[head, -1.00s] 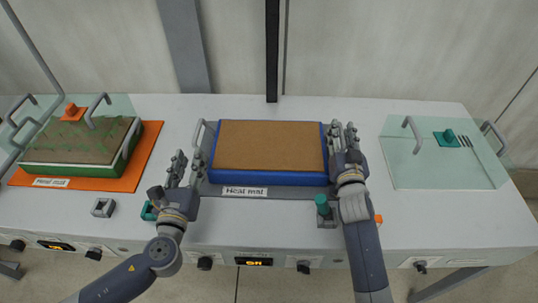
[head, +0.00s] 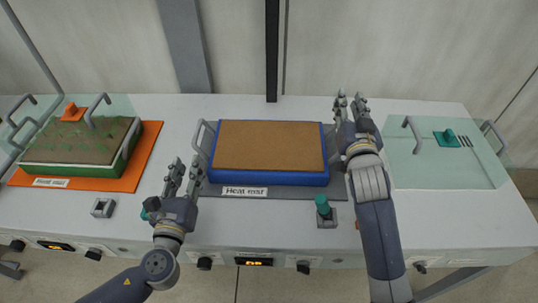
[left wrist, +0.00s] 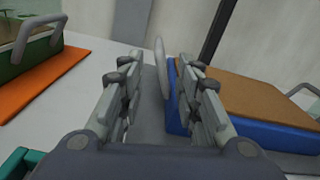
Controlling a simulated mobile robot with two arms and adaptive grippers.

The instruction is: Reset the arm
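My left gripper (head: 184,172) is open and empty, to the left of the blue tray. In the left wrist view its two fingers (left wrist: 157,85) stand apart with nothing between them. My right gripper (head: 351,102) is open and empty, raised beside the right end of the blue tray, its fingers apart. The blue tray (head: 269,178) with a flat brown top sits on the grey heat mat (head: 300,192) between the grippers. Its left handle (head: 199,139) stands clear of my left gripper.
A green tray (head: 72,170) with sprouts sits on an orange mat (head: 148,150) at the left. A clear cover (head: 425,172) with grey handles lies at the right. A green-topped switch (head: 323,206) and a grey switch (head: 103,207) stand near the front edge.

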